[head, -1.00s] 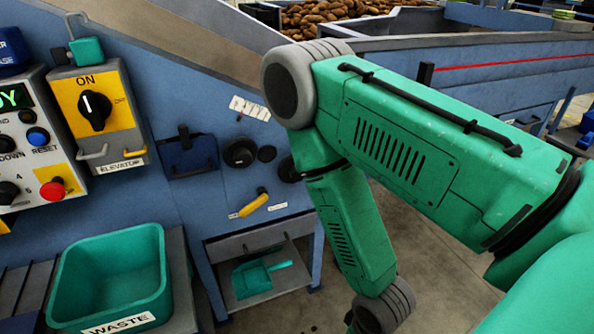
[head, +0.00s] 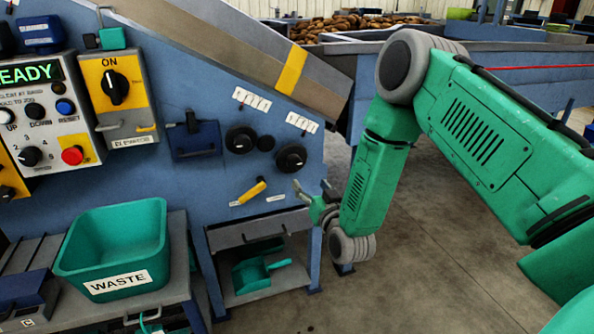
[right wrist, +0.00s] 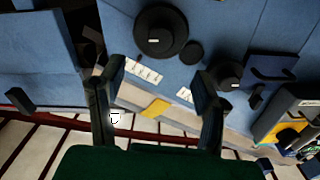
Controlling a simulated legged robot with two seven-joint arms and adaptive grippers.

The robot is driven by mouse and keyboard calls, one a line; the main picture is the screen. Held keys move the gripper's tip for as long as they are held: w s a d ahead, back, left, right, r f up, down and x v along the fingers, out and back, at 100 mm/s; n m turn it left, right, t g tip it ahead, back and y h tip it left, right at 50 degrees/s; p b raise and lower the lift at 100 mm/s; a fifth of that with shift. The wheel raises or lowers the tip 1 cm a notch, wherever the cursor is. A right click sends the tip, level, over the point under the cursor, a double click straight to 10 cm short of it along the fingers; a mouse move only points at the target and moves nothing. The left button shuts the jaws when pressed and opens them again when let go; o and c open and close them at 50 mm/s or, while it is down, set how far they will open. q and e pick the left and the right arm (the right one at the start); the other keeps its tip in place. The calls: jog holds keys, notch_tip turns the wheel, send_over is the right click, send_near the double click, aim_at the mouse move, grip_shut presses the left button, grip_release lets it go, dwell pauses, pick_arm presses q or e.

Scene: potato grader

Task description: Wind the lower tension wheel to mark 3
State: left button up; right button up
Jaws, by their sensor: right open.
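Two black wheels stand on the blue side panel in the head view. The lower wheel (head: 291,158) is at the right near the panel's edge, and the upper wheel (head: 241,139) is to its left. White scale labels sit above the upper wheel (head: 251,98) and the lower wheel (head: 302,122); their marks are too small to read. My right gripper (head: 314,190) is open and empty, just right of and below the lower wheel, apart from it. In the right wrist view, its fingers (right wrist: 157,80) are spread, with the larger-looking wheel (right wrist: 160,30) beyond them. My left gripper is out of view.
A small black knob (head: 266,143) sits between the wheels. A yellow-handled lever (head: 252,191) is below them. A shelf with a teal dustpan (head: 260,272), a teal waste bin (head: 115,250) and a control box (head: 40,115) are nearby. Open floor lies at the right.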

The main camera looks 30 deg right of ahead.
aim_at(296, 165)
jog(key=b+x, duration=0.2)
jog(key=x, duration=0.9)
jog(key=shift+a, duration=0.15)
jog(key=shift+w+b, duration=0.3)
jog(key=shift+c, duration=0.4)
jog(key=c, duration=1.1)
